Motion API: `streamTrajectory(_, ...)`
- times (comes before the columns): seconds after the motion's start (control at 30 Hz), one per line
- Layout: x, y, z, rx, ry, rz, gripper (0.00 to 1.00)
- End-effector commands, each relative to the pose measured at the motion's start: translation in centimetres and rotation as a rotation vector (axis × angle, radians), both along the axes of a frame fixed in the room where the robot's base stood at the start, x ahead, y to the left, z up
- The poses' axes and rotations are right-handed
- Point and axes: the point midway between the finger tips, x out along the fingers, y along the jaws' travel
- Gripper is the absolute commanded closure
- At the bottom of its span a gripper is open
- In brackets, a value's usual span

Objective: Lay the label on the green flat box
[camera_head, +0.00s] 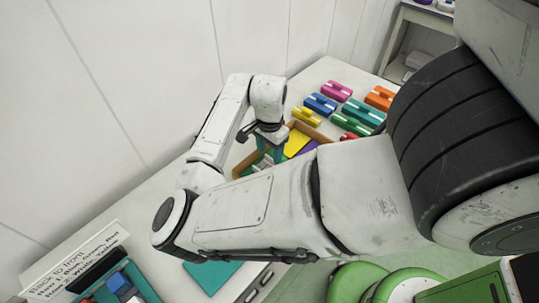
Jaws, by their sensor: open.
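A green flat box (349,125) with a white strip on top lies on the table among other coloured flat boxes, right of the wooden-rimmed tray. A teal-green box (363,112) lies just behind it. My gripper (262,146) is open and points down over the left part of the tray, left of the green box and apart from it. I cannot make out a loose label for certain. Small pale and green pieces under my gripper are partly hidden by it and by my arm.
The wooden-rimmed tray (243,169) holds yellow and purple pieces. Pink (336,91), blue (320,104), orange (380,98), yellow (306,116) and red boxes crowd the table's right side. A lettered sign (75,262) and a teal caddy (130,282) stand at lower left.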

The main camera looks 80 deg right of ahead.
Motion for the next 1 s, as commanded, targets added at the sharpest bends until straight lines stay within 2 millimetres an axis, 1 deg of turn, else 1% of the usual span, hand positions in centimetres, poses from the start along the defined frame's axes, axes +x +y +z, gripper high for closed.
streamTrajectory(0.03, 0.0, -0.1, 1.0, -0.003, -0.002, -0.002, 0.44)
streamTrajectory(0.2, 0.0, -0.1, 4.6, -0.004, -0.002, -0.003, 0.44)
streamTrajectory(0.3, 0.0, -0.1, 6.5, -0.002, -0.002, -0.001, 0.44)
streamTrajectory(0.43, 0.0, -0.1, 8.3, -0.002, -0.001, -0.002, 0.44)
streamTrajectory(0.5, 0.0, -0.1, 8.9, -0.001, -0.001, 0.0, 0.44)
streamTrajectory(0.63, 0.0, 0.0, 9.6, -0.001, 0.0, 0.0, 0.44)
streamTrajectory(1.0, 0.0, 0.0, 9.6, 0.0, 0.0, 0.0, 0.44)
